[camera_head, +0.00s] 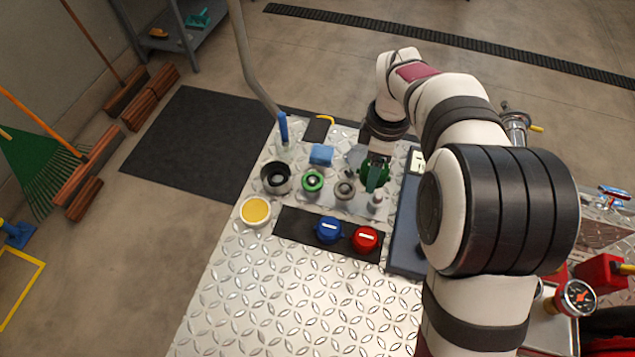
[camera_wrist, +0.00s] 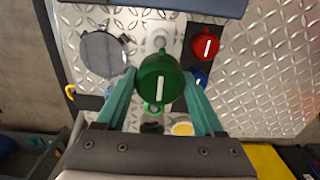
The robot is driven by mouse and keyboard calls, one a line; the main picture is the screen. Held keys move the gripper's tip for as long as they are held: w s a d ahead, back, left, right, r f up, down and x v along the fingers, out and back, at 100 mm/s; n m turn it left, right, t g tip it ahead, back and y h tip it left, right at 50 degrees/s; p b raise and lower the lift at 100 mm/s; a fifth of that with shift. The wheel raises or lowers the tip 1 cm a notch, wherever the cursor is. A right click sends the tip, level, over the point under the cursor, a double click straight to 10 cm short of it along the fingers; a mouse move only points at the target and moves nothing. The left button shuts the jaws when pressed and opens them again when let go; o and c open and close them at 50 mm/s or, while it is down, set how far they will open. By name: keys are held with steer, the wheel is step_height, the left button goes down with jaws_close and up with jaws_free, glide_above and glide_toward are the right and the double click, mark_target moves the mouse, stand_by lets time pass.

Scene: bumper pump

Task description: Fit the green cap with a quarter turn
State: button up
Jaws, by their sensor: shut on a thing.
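My gripper (camera_head: 376,176) is shut on the green cap (camera_wrist: 160,88), its teal fingers on either side of it. The cap's white bar points nearly straight up and down in the wrist view. In the head view the green cap (camera_head: 366,171) is partly hidden by the fingers and is above the right end of the row of fittings. A pale metal neck (camera_head: 376,200) stands just below it; whether they touch I cannot tell. Left of it are a grey ringed neck (camera_head: 345,189), a green-ringed neck (camera_head: 312,182) and a black-rimmed fitting (camera_head: 276,177).
A blue cap (camera_head: 328,230) and a red cap (camera_head: 366,239) sit on a black strip in front. A yellow-filled dish (camera_head: 255,211), a blue block (camera_head: 321,154) and a blue upright tool (camera_head: 283,127) are left. A dark tray (camera_head: 405,250) lies right. The front metal plate is clear.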

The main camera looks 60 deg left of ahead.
steer(key=w+d+r, duration=0.1)
steer(key=w+d, duration=0.1)
steer(key=w, duration=0.1)
steer(key=w+d+r, duration=0.1)
steer(key=w+d, duration=0.2)
steer(key=w, duration=0.1)
steer(key=w+d+r, duration=0.1)
steer(key=w+d, duration=0.1)
steer(key=w, duration=0.2)
steer(key=shift+w+d, duration=0.15)
steer(key=shift+d, duration=0.1)
steer(key=shift+w+d, duration=0.2)
steer(key=shift+f, duration=2.3)
steer(key=shift+f, duration=1.6)
